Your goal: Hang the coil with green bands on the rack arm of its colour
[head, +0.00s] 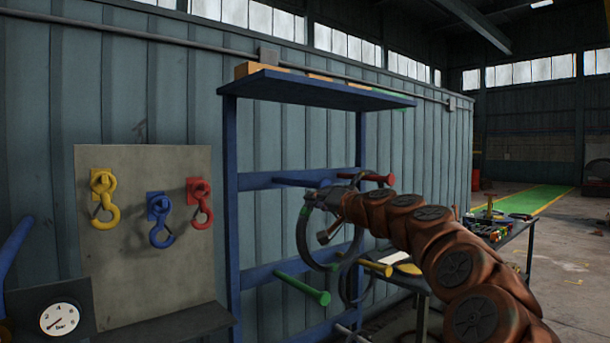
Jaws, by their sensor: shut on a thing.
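A dark coil with green bands (299,237) hangs upright from my gripper (325,203), in front of the blue rack (232,210). My gripper is shut on its upper part; the fingertips are small and partly hidden by my arm. The green rack arm (303,289) sticks out below the coil's lower edge, to its left, and is bare. The blue rack arm (300,182) is just above and behind the coil's top. The red arm (375,178) is at upper right, the yellow arm (375,268) at lower right.
Another dark coil (343,291) shows behind, near the yellow arm; its support is unclear. A board with yellow, blue and red hooks (150,255) stands at left, above a gauge (60,319). A cluttered table (515,232) stands at right.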

